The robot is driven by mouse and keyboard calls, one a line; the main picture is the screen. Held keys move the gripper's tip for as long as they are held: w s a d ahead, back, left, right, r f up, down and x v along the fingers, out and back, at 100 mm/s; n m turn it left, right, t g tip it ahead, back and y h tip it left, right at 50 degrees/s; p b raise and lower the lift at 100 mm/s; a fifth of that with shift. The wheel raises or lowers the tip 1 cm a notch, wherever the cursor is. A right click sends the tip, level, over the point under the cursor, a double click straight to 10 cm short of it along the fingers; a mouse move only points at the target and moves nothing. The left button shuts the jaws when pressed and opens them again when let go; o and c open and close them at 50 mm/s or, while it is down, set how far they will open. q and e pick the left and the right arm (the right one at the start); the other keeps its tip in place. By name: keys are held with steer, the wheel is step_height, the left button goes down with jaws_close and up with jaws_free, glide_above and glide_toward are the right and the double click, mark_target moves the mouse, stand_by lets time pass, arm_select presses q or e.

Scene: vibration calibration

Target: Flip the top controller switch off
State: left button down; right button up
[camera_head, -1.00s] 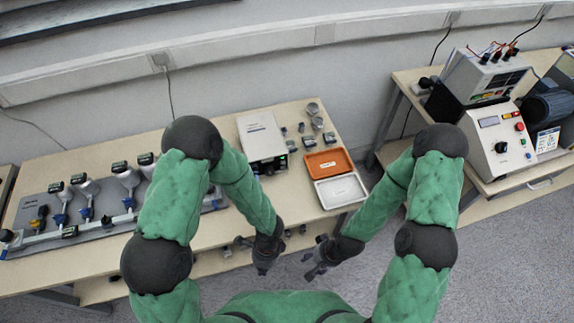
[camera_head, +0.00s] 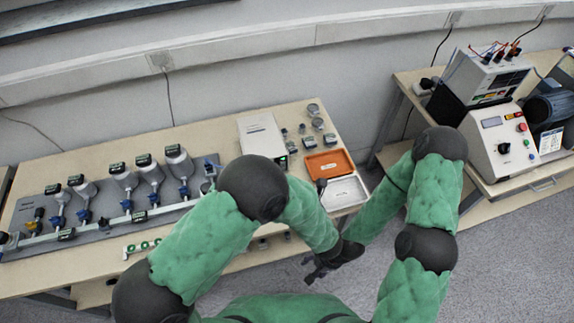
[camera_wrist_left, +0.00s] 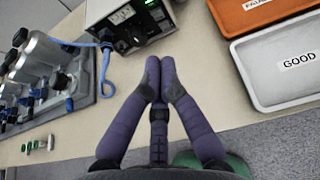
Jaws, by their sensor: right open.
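The white controller box (camera_head: 262,136) stands at the back of the near table. Its dark front panel shows in the left wrist view (camera_wrist_left: 140,32), with a small lit display and several small controls. I cannot tell which control is the top switch or how it is set. My left gripper (camera_wrist_left: 160,62) looks shut and empty, its fingertips close together just in front of the panel, apart from it as far as I can see. In the head view its dark tip (camera_head: 320,186) shows beside the white tray, the rest hidden by my forearm. My right gripper (camera_head: 317,270) is open and empty over the floor.
The orange tray (camera_head: 328,160) and the white GOOD tray (camera_wrist_left: 262,92) lie right of the box. Several sensors stand on a grey plate (camera_head: 100,220) at left; a blue cable (camera_wrist_left: 105,75) runs to the panel. More equipment (camera_head: 500,140) stands on the right table.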

stand_by(0.3)
arm_select(q)
steer(key=b, duration=0.3)
glide_toward(284, 160)
steer(key=w+f, duration=0.2)
steer(key=f, duration=0.1)
steer(key=shift+a+f, duration=0.2)
steer(key=shift+a, duration=0.05)
steer(key=shift+w+a+r, duration=0.15)
steer(key=shift+w, duration=0.4)
steer(key=shift+w+a+r, duration=0.1)
steer(key=shift+w+a, duration=0.05)
steer(key=shift+w, duration=0.4)
steer(key=shift+w+a+r, duration=0.15)
steer(key=shift+w, duration=0.45)
